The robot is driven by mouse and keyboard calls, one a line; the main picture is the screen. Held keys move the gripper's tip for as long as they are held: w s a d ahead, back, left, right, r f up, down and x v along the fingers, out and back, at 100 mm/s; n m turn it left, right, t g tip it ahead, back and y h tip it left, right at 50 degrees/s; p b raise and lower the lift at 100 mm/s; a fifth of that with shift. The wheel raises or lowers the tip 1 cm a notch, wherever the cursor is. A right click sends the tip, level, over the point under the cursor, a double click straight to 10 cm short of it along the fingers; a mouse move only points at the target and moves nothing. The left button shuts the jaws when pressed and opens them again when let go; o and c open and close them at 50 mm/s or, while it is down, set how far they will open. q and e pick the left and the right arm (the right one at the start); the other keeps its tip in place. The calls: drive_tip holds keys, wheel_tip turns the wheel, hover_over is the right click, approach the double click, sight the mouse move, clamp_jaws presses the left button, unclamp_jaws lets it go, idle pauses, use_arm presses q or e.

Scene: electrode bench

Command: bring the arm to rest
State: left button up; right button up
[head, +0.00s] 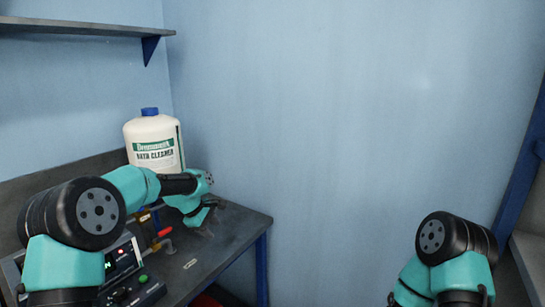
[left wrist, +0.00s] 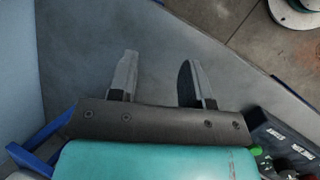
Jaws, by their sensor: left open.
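My left gripper (head: 207,216) is over the bench (head: 235,228), with its arm reaching in from the left. In the left wrist view its two fingers (left wrist: 157,70) stand well apart with nothing between them, above the bare grey bench top. In the head view the fingertips are small and partly hidden by the wrist. My right arm (head: 450,260) shows at the lower right, folded and off the bench. Its gripper is not visible.
A white bottle (head: 155,146) with a blue cap stands behind my left arm. A control box (head: 128,277) with lights and a green button sits at the bench front, near a red-handled fitting (head: 165,232). A shelf (head: 75,27) hangs upper left. The bench's right end is clear.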

use_arm(q)
drive_tip(key=s+d+f+m+t+h, duration=0.1)
drive_tip(key=s+d+f+m, duration=0.45)
drive_tip(key=s+f, duration=0.3)
drive_tip(key=s+a+f+m+g+y, duration=0.1)
drive_tip(key=s+a+f+m, duration=0.2)
drive_tip(key=s+f, duration=1)
drive_tip(key=s+a+f+m+g, duration=0.1)
drive_tip(key=s+a+f+m, duration=0.2)
drive_tip(key=s+f, duration=0.9)
drive_tip(key=s+m, duration=0.1)
drive_tip(key=s, duration=0.2)
drive_tip(key=shift+s+a+f+y, duration=0.15)
drive_tip(key=shift+s+f+y, duration=0.15)
drive_tip(key=shift+f+y, duration=0.1)
